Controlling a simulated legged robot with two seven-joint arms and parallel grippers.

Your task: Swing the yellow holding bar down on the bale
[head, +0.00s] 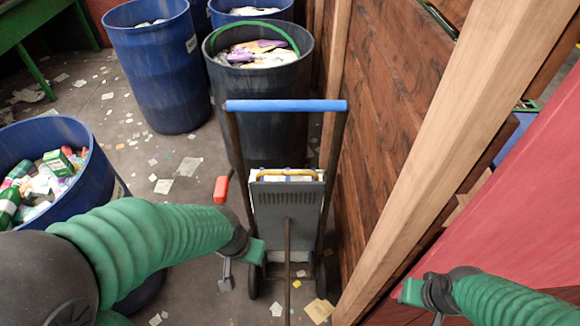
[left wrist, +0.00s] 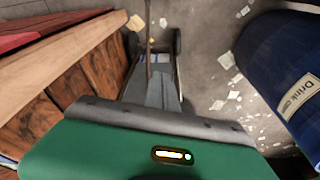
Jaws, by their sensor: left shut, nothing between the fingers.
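A hand truck with a blue handle (head: 285,105) stands upright in the middle of the head view. A thin yellow bar (head: 290,172) lies across the top of its grey panel (head: 287,205). Something pale shows around the bar; I cannot tell whether it is the bale. My left gripper (head: 254,252) is shut and empty, just left of the truck's lower frame. The truck's lower part also shows in the left wrist view (left wrist: 155,85), behind my green wrist housing; the fingertips are hidden there. My right gripper (head: 412,292) hangs at the lower right, away from the truck; its jaw opening is unclear.
A red-gripped lever (head: 222,188) sticks out left of the truck. A dark barrel (head: 258,105) stands behind it, and a blue barrel of packaging (head: 85,200) stands left. A wooden wall (head: 395,90) closes the right side. Paper scraps litter the floor.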

